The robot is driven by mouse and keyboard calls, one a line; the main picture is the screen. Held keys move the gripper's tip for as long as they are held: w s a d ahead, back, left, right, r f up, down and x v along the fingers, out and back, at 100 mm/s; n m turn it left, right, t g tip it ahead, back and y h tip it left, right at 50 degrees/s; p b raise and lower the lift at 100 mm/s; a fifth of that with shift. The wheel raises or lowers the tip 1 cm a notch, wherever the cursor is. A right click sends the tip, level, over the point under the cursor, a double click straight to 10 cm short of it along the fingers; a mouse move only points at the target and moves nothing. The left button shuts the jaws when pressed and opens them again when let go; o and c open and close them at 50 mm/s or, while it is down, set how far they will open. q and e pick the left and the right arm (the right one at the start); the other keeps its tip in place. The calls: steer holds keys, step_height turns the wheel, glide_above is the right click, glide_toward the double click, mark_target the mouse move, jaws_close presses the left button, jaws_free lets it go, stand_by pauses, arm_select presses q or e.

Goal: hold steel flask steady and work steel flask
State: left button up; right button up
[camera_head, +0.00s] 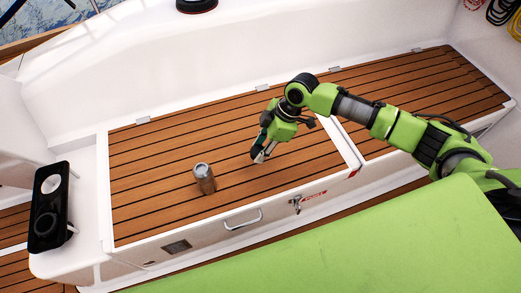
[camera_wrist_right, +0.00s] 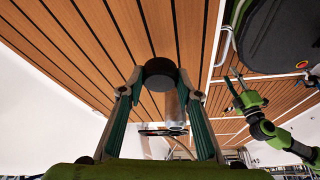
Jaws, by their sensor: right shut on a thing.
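The steel flask (camera_head: 204,178) stands upright on the slatted wooden seat in the head view, with a pale rim on top. My right gripper (camera_head: 260,154) is above the seat, to the right of the flask and apart from it. In the right wrist view, its fingertips (camera_wrist_right: 162,88) are shut on a dark round piece (camera_wrist_right: 160,72), which looks like a cap. The flask (camera_wrist_right: 175,108) shows beyond it, partly covered. My left gripper (camera_wrist_right: 236,88) shows small at the right of the wrist view; its jaws are too small to judge. It is outside the head view.
The wooden seat (camera_head: 140,190) is clear around the flask. A black holder (camera_head: 49,208) with round openings is at the left. A handle (camera_head: 243,221) and a latch (camera_head: 296,203) are on the seat's front. A green surface (camera_head: 330,250) fills the lower right.

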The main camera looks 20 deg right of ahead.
steer(key=s+d+r+m+t+h, duration=0.1)
steer(key=s+r+m+h, duration=0.1)
steer(key=r+m, duration=0.5)
steer(key=s+d+r+m+t+h, duration=0.2)
steer(key=r+m, duration=0.6)
steer(key=r, duration=0.8)
steer(key=shift+s+d+t, duration=0.25)
steer(key=shift+s+t, duration=0.05)
steer(key=shift+s, duration=0.55)
steer(key=shift+f, duration=0.1)
steer(key=shift+a, duration=0.15)
